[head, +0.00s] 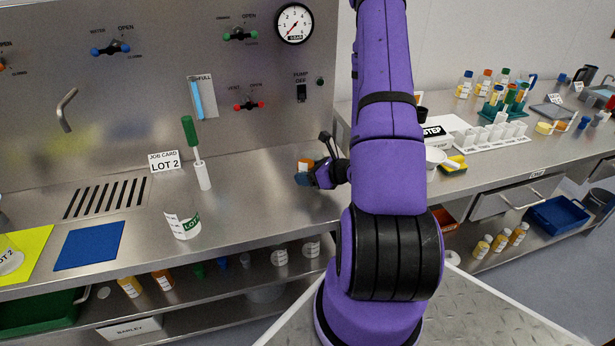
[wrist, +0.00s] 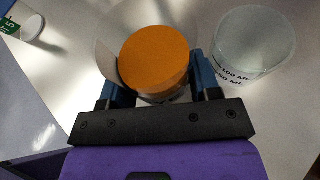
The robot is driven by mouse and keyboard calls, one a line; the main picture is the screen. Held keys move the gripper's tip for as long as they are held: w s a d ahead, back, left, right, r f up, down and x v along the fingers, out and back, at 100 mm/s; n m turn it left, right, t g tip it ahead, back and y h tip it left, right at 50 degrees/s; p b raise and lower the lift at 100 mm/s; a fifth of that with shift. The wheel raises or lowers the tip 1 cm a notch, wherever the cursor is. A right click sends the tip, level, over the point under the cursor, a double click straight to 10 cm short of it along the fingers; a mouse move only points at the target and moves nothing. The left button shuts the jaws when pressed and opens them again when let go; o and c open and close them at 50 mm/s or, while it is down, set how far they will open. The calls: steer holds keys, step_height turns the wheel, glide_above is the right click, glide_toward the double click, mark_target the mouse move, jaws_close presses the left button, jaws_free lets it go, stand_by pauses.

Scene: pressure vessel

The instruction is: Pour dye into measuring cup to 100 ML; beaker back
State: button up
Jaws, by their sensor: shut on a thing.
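My gripper (wrist: 160,88) is shut on a clear beaker (wrist: 104,62) with orange dye (wrist: 155,58) in it. Its blue fingers are on either side of the beaker. The beaker looks roughly upright, and no stream of dye shows. A clear measuring cup (wrist: 253,45) marked 100 ML stands on the steel counter just right of the beaker in the wrist view, apart from it. No orange shows in the cup. In the head view my gripper (head: 308,178) is over the counter, with a patch of orange at it; I cannot make out the measuring cup there.
A white container with a green LOT label (head: 184,226) stands left of my gripper. Nearby are a green-handled tool in a white holder (head: 202,175), a LOT 2 job card (head: 164,162), a blue mat (head: 90,246) and a yellow mat (head: 36,242). The counter between container and gripper is clear.

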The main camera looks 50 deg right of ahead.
mark_target(303, 154)
steer(key=shift+w+d+r+m+g+y, duration=0.15)
steer(key=shift+r+m, duration=0.1)
steer(key=shift+r, duration=0.35)
steer(key=shift+d+r+m+g+y, duration=0.15)
steer(key=shift+r+m, duration=0.1)
steer(key=shift+r, duration=0.35)
steer(key=shift+w+d+r+m+y, duration=0.1)
steer(key=shift+d+r+m+y, duration=0.2)
steer(key=shift+r, duration=0.25)
steer(key=shift+w+d+r+m+y, duration=0.1)
steer(key=shift+d+r+m+y, duration=0.1)
steer(key=shift+r+m, duration=0.25)
steer(key=shift+w+d+r+m+g+y, duration=0.1)
steer(key=shift+d+r+m+g+y, duration=0.05)
steer(key=shift+r+m+g+y, duration=0.15)
steer(key=shift+w+d+r+m+g+y, duration=0.1)
steer(key=shift+d+r+g, duration=0.1)
steer(key=shift+r, duration=0.2)
steer(key=shift+w+d+m+g+y, duration=0.3)
steer(key=shift+d+m+y, duration=0.2)
steer(key=shift+m+y, duration=0.45)
steer(key=shift+f, duration=0.1)
